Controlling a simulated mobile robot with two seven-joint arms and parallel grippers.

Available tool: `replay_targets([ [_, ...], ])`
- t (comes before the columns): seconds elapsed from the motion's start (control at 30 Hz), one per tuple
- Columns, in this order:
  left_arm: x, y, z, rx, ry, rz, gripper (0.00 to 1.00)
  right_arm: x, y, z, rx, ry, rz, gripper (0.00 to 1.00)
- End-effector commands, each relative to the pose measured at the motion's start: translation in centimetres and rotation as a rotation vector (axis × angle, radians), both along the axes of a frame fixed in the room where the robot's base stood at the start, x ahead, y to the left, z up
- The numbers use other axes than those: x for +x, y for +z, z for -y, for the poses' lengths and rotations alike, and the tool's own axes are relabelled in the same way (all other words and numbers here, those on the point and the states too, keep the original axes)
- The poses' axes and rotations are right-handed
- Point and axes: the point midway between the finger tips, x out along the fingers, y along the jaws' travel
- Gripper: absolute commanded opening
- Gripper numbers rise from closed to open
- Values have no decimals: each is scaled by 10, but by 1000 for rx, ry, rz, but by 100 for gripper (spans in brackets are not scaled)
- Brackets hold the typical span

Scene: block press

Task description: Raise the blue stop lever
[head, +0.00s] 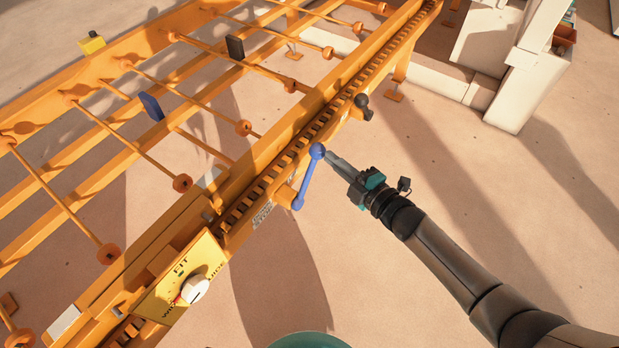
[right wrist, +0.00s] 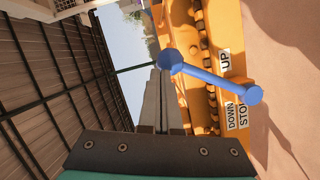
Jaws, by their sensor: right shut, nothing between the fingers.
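The blue stop lever (head: 307,181) is on the near side of the orange conveyor frame. Its round knob is at the upper end in the head view, beside my right fingertips. My right gripper (head: 331,157) is shut and empty, its tips at the knob; I cannot tell whether they touch. In the right wrist view the lever (right wrist: 212,78) slants from its knob, just past the shut fingertips (right wrist: 160,72), to its pivot at the right. Labels UP (right wrist: 225,63), DOWN and STOP are on the frame beside it. My left gripper is not in view.
A black-knobbed lever (head: 362,106) sits farther along the orange frame (head: 262,142). A yellow panel with a white dial (head: 194,289) is at the near end. White blocky structures (head: 530,75) stand at the upper right. The floor right of the frame is mostly clear.

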Motion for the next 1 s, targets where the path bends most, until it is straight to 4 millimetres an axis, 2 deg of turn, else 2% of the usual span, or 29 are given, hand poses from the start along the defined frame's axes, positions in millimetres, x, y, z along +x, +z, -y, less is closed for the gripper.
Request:
replay_targets([
  [0.07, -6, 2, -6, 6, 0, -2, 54, -11, 2, 6, 0, 3, -3, 0],
  [0.3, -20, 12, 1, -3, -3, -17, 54, -52, 8, 33, 2, 9, -2, 0],
  [0.5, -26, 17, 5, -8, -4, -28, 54, -77, 10, 50, 6, 13, 0, 0],
  [0.7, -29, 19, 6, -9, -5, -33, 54, -88, 11, 58, 6, 15, 3, 0],
  [1.0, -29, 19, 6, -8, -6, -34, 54, -89, 11, 58, 7, 16, 3, 0],
])
